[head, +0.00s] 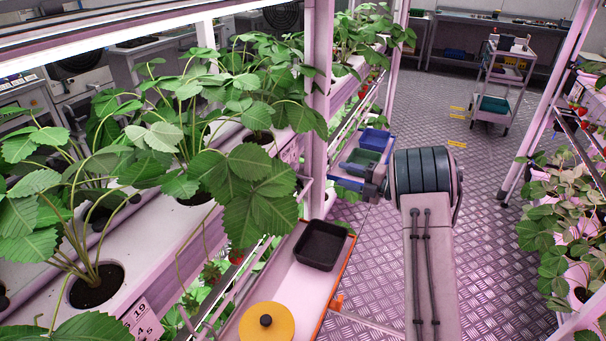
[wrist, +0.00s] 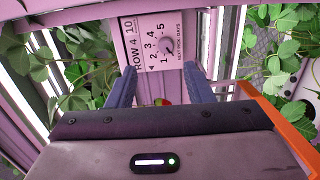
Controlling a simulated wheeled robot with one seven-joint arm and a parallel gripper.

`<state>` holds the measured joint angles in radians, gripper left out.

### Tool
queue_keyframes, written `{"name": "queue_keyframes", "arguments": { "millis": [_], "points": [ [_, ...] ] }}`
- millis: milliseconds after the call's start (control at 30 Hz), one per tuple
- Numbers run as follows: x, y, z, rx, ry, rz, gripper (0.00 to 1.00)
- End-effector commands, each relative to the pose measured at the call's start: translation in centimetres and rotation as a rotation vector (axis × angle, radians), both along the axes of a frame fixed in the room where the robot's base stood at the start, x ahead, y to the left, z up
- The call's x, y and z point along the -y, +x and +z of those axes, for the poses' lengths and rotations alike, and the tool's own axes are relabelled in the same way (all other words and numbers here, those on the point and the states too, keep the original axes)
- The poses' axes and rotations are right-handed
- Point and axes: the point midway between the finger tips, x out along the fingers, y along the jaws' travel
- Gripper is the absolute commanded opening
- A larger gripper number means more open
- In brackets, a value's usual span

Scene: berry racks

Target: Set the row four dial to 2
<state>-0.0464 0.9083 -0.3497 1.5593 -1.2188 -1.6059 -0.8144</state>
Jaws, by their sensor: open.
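In the wrist view a pale panel marked ROW 4 (wrist: 140,48) is fixed to a pink rack upright, its lettering turned sideways. It carries the row four dial (wrist: 170,46), a small round knob with the numbers 1 to 5 arced on its left side. The number the knob points to is too small to tell. My gripper (wrist: 160,82) is open, its two blue-grey fingers apart below the panel, one on each side of it in the picture. Nothing is between the fingers, and they appear clear of the knob.
Strawberry plants (head: 240,180) overhang the rack at left. A tray shelf holds a black tray (head: 321,245) and a yellow disc (head: 267,323). A blue bin (head: 375,139) stands beyond. A cart (head: 500,80) stands far back. The metal aisle floor (head: 350,218) is open.

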Motion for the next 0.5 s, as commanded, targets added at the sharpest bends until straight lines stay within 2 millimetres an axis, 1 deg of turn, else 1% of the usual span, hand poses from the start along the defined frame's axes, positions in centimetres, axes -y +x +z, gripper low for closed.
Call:
{"name": "queue_keyframes", "arguments": {
  "millis": [33,100,167,267,367,500],
  "points": [
    [-0.2,-0.4,-0.8,0.005,0.000,0.031,0.47],
    [-0.4,-0.7,-1.2,0.013,0.004,0.059,0.47],
    [-0.7,-0.8,-1.3,0.015,0.006,0.071,0.47],
    [-1.8,-0.5,-1.2,0.016,0.007,0.076,0.47],
    [-3.5,0.1,-1.1,0.016,0.007,0.075,0.47],
    [-6.4,1.1,-1.1,0.015,0.007,0.076,0.47]
  ]
}}
